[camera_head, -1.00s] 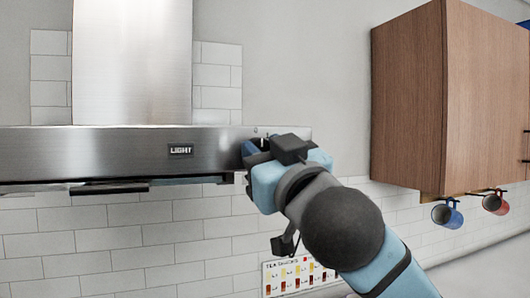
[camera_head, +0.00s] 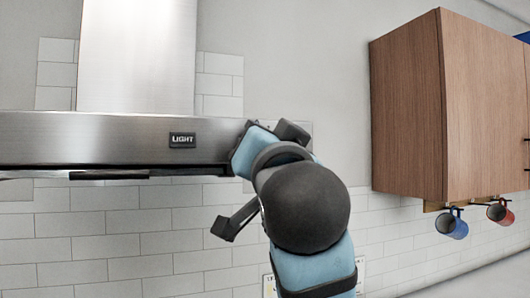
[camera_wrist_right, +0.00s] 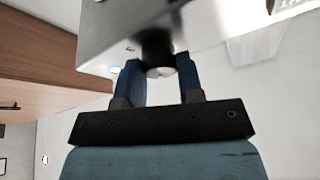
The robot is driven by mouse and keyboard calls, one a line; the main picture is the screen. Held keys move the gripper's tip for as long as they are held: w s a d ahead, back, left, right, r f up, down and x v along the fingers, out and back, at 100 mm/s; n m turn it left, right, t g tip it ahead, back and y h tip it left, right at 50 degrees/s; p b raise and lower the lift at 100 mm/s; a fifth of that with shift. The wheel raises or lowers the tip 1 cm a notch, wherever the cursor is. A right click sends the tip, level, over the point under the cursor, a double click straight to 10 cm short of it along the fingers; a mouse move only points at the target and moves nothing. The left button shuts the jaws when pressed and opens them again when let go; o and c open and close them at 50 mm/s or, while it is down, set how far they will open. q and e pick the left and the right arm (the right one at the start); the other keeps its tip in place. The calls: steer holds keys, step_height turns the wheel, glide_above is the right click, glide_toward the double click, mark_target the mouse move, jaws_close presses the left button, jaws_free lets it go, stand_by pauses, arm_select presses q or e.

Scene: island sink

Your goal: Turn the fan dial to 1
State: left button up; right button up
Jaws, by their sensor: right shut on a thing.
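The range hood (camera_head: 110,138) is brushed steel, with a "LIGHT" label on its front. The fan dial (camera_wrist_right: 157,46) shows in the right wrist view as a dark round knob with a pale end face, on the hood's steel front. My right gripper (camera_wrist_right: 158,68) has its two blue fingers on either side of the dial and is shut on it. In the head view my right wrist and arm (camera_head: 262,150) cover the right end of the hood front, so the dial and its markings are hidden there. My left gripper is not in view.
A wooden wall cabinet (camera_head: 408,110) hangs to the right of my arm. A blue mug (camera_head: 452,224) and a red mug (camera_head: 497,212) hang under it. The wall between hood and cabinet is clear.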

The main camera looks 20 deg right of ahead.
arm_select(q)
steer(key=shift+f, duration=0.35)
arm_select(e)
steer(key=shift+m+h, duration=0.3)
steer(key=shift+m, duration=1)
steer(key=o, duration=0.9)
arm_select(q)
steer(key=shift+b, duration=0.3)
arm_select(e)
steer(key=shift+f, duration=0.1)
